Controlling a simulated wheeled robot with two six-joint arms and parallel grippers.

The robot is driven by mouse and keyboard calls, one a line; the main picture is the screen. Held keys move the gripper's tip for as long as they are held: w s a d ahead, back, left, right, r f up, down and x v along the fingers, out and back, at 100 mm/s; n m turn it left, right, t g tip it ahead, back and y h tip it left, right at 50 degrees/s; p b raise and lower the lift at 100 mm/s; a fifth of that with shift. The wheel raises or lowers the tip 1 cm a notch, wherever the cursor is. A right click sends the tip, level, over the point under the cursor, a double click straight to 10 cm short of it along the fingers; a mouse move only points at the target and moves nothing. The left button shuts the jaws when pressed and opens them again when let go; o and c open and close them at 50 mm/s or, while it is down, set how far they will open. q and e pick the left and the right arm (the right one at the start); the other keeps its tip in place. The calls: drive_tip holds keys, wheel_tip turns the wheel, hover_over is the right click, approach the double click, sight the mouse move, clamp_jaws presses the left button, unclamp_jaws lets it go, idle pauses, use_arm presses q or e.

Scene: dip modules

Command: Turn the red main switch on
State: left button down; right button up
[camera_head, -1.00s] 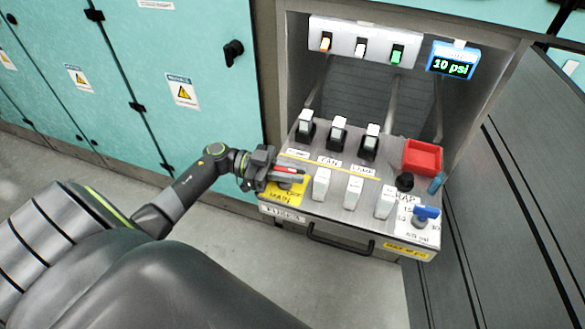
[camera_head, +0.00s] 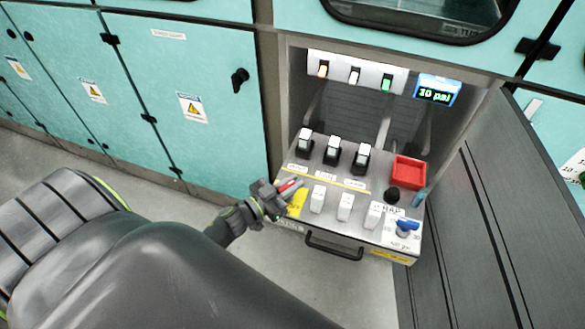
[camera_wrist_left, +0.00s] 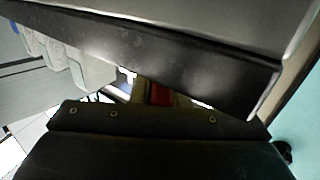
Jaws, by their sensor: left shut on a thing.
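The red main switch (camera_head: 288,186) is on the yellow label plate (camera_head: 297,204) at the left front of the control panel. My left gripper (camera_head: 284,190) comes in from the left and is shut on the red switch handle. Much of the handle is hidden by the fingers. In the left wrist view, a small red patch of the switch (camera_wrist_left: 158,95) shows between the dark fingers. In the head view the handle lies slanted. My right gripper is not in view.
The panel (camera_head: 330,215) carries several white switches, black rockers (camera_head: 333,150), a red tray (camera_head: 408,171) and a blue valve handle (camera_head: 407,226). A blue display (camera_head: 436,90) reads 10 psi. A dark open door (camera_head: 450,240) stands at right. Teal cabinets (camera_head: 170,90) stand at left.

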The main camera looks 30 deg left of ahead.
use_arm(q)
drive_tip(key=n+y, duration=0.1)
drive_tip(key=y, duration=0.1)
drive_tip(key=shift+a+n+t+y, duration=0.1)
drive_tip(key=shift+n+t+y, duration=0.2)
drive_tip(key=shift+n+t, duration=0.1)
drive_tip(key=shift+a+r+n+y+p, duration=0.1)
drive_tip(key=shift+n+y+p, duration=0.45)
drive_tip(key=shift+n+y, duration=0.4)
drive_tip(key=y+p, duration=0.1)
drive_tip(key=n+y+p, duration=0.1)
drive_tip(key=y, duration=0.1)
drive_tip(key=shift+w+a+r+n, duration=0.1)
drive_tip(key=shift+a+n, duration=0.05)
drive_tip(key=shift+n, duration=0.1)
drive_tip(key=shift+a+n+y+p, duration=0.15)
drive_tip(key=shift+n+y+p, duration=0.55)
drive_tip(key=shift+y+p, duration=0.75)
drive_tip(key=c, duration=1.4)
unclamp_jaws()
